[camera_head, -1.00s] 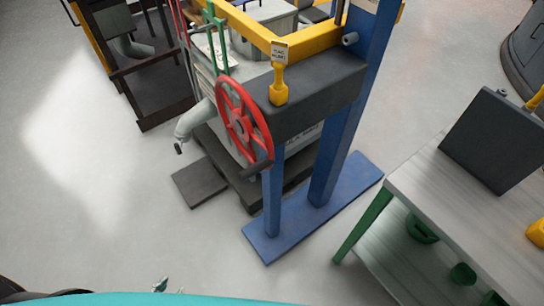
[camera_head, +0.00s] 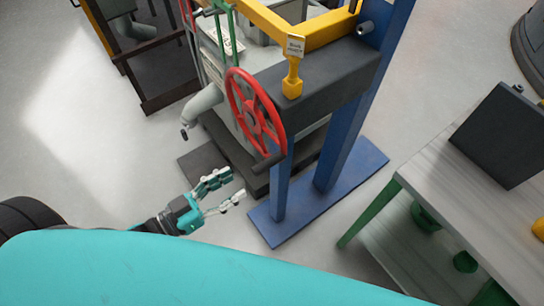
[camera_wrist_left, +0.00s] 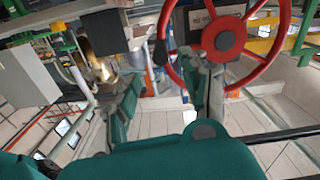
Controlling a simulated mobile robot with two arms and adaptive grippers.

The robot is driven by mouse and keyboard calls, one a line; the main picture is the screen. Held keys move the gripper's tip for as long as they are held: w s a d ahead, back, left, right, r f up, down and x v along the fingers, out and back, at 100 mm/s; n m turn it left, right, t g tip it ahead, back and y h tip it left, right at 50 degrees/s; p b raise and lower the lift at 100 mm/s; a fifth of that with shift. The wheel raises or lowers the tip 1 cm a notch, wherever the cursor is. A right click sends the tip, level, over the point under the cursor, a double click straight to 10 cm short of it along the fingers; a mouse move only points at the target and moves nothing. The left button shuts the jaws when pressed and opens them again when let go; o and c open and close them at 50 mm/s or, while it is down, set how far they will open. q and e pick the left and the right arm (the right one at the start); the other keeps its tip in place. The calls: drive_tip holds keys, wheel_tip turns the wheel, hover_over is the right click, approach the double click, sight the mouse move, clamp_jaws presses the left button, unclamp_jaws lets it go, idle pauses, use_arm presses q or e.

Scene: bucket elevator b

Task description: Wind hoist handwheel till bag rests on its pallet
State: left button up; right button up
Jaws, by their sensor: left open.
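The red hoist handwheel (camera_head: 256,118) stands upright on the side of a dark beam on the blue hoist frame (camera_head: 345,150). A dark crank handle (camera_head: 269,161) sticks out from its lower rim. My left gripper (camera_head: 226,191) is open and empty, below and to the left of the wheel, apart from it. In the left wrist view the wheel (camera_wrist_left: 226,36) shows at the upper right, beyond the open fingers (camera_wrist_left: 165,85). I cannot make out the bag or its pallet for certain. My right gripper is not in view.
A grey machine with a spout (camera_head: 203,103) stands behind the wheel. A grey table (camera_head: 440,190) with green legs is at the right.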

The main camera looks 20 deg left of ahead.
sight(281, 155)
use_arm(q)
drive_tip(key=p+x, duration=0.2)
drive_tip(key=x, duration=0.9)
drive_tip(key=shift+w+d, duration=0.2)
drive_tip(key=shift+w, duration=0.05)
drive_tip(key=shift+c, duration=0.2)
clamp_jaws()
